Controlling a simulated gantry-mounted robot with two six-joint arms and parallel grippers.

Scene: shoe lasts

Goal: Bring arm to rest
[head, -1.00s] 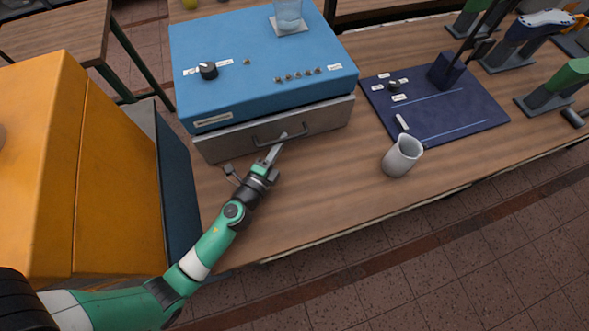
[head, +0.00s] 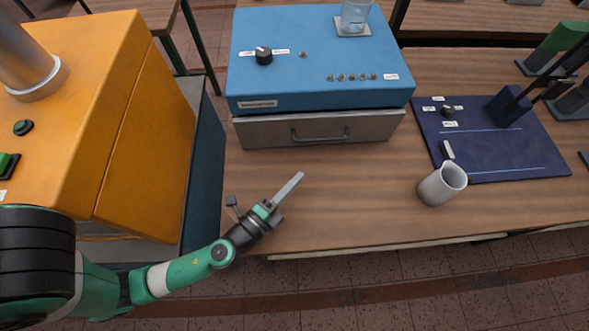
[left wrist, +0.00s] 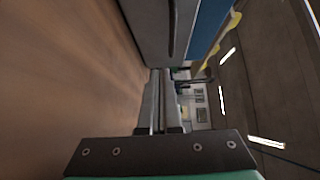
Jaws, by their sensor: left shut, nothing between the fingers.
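My left arm comes in from the lower left in the head view. Its gripper (head: 289,188) is shut and empty, a little above the wooden table (head: 340,200), in front of the grey drawer (head: 370,130) of the blue box (head: 310,75) and apart from its handle (head: 320,134). The drawer looks closed. In the left wrist view the fingers (left wrist: 155,100) lie together, with the drawer front (left wrist: 155,30) beyond them. My right gripper does not show.
An orange cabinet (head: 135,120) stands at the left. A glass (head: 355,17) stands on the blue box. The table before the drawer is mostly clear.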

